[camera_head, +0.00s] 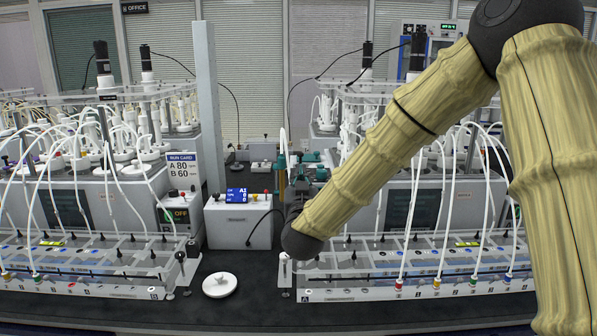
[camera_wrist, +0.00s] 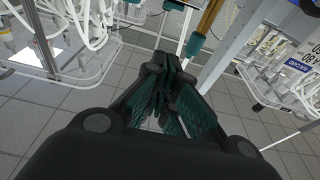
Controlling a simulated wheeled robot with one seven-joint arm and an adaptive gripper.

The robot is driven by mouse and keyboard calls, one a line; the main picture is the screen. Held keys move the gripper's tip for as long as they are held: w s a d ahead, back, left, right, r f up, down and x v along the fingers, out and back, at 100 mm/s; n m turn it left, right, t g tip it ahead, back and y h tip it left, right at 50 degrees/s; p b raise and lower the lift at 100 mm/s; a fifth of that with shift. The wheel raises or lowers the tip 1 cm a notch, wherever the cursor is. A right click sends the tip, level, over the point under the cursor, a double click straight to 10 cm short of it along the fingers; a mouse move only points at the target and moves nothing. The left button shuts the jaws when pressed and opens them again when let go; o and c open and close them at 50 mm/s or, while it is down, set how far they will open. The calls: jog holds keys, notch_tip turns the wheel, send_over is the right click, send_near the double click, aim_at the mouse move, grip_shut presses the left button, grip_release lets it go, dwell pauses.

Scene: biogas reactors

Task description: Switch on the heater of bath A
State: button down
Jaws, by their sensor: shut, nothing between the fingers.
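Two reactor baths stand on the dark bench in the head view, the left bath (camera_head: 95,200) and the right bath (camera_head: 440,205). A small round mark on the right bath's front tray seems to read A, and one on the left tray seems to read B. A panel reading OFF (camera_head: 178,215) is on the right end of the left bath. I cannot make out a heater switch on the right bath; my arm covers part of it.
A white box with a blue display (camera_head: 238,220) stands between the baths. A run card (camera_head: 181,171) reads A 80, B 60. A white lid-like disc (camera_head: 219,285) lies on the bench front. Tubes arch over both trays. Grey floor tiles (camera_wrist: 110,95) show in the wrist view.

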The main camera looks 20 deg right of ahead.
jog(key=p+x, duration=0.2)
jog(key=x, duration=0.8)
jog(key=shift+w+d+r+p, duration=0.1)
jog(key=shift+w+r+p, duration=0.05)
jog(key=shift+p, duration=0.25)
jog(key=shift+s+f, duration=0.2)
jog(key=shift+f, duration=1.05)
jog(key=shift+s+f+p, duration=0.15)
jog(key=shift+f+p, duration=0.2)
jog(key=shift+f, duration=0.55)
jog(key=shift+f, duration=0.1)
